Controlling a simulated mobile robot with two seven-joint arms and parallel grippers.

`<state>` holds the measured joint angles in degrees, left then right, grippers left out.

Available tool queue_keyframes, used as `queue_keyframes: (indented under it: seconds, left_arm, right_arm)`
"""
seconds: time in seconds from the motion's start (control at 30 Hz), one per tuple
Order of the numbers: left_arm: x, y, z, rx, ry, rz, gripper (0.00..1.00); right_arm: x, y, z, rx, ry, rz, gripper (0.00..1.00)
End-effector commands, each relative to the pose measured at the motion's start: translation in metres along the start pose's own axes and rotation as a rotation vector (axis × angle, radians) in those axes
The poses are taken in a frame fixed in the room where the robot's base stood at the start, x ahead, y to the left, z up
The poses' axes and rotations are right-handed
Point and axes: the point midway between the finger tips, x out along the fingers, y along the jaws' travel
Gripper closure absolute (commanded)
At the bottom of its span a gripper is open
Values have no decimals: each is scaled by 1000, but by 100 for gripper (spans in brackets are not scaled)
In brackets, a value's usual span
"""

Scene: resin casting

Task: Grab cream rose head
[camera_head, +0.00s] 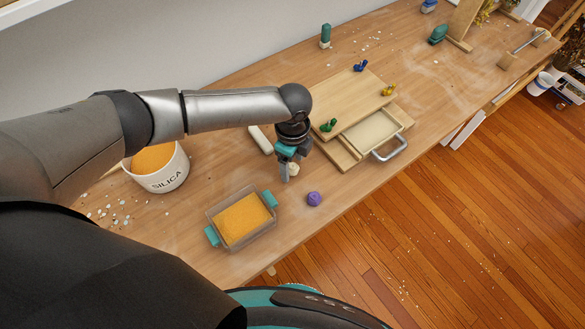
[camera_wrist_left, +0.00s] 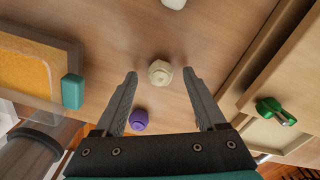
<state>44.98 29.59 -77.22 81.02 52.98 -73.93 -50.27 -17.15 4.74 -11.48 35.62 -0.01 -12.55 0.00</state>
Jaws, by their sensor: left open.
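The cream rose head (camera_wrist_left: 160,73) lies on the wooden table, and the left wrist view shows it just beyond and between my left fingertips. In the head view the cream rose head (camera_head: 293,170) is partly hidden by my left gripper (camera_head: 287,172). My left gripper is open and empty, pointing down over the table, and its two fingers are spread apart in the wrist view (camera_wrist_left: 161,75). A purple rose head (camera_head: 314,199) lies beside it, nearer the table's front edge. It also shows in the wrist view (camera_wrist_left: 139,120). My right gripper is not in view.
A clear box of orange grains (camera_head: 243,220) with teal handles stands to the left. A white SILICA bucket (camera_head: 160,178) stands behind it. A wooden press (camera_head: 350,100) with green, blue and yellow clamps and a metal-handled drawer (camera_head: 392,150) stands right. A white cylinder (camera_head: 260,140) lies behind the gripper.

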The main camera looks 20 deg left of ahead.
Motion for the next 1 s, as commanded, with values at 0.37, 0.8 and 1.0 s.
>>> queue_keyframes:
  seconds: [0.37,0.8,1.0]
  left_arm:
    - [3,0,0,1,0,-1,38]
    - [3,0,0,0,0,-1,88]
    - [3,0,0,0,0,-1,100]
  right_arm:
    - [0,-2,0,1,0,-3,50]
    - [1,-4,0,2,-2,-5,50]
    - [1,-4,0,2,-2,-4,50]
